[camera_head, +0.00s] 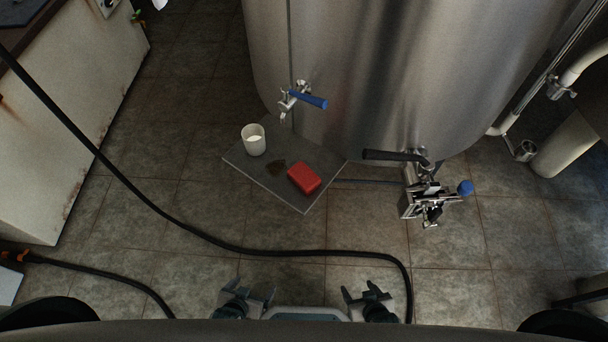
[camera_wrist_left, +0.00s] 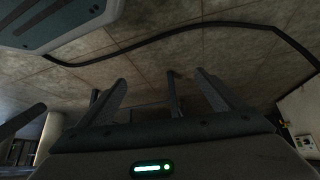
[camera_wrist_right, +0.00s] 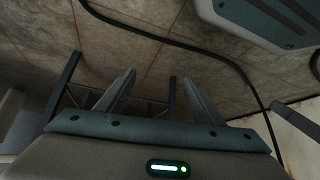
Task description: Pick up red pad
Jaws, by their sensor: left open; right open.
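The red pad (camera_head: 304,177) is a small red block lying on a dark grey square platform (camera_head: 258,181) at the foot of a steel tank. My left gripper (camera_head: 257,294) is open and empty, low in the head view, well short of the pad. My right gripper (camera_head: 367,291) is open and empty, also low in the head view and apart from the pad. In the left wrist view the open fingers (camera_wrist_left: 160,90) face bare floor. In the right wrist view the open fingers (camera_wrist_right: 158,88) face floor too. The pad shows in neither wrist view.
A white cup (camera_head: 253,140) and a dark patch (camera_head: 277,169) are on the platform beside the pad. A blue-handled tap (camera_head: 307,98) juts from the tank (camera_head: 350,60) above it. A valve (camera_head: 425,200) stands to the right. A black hose (camera_head: 200,236) crosses the tiled floor.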

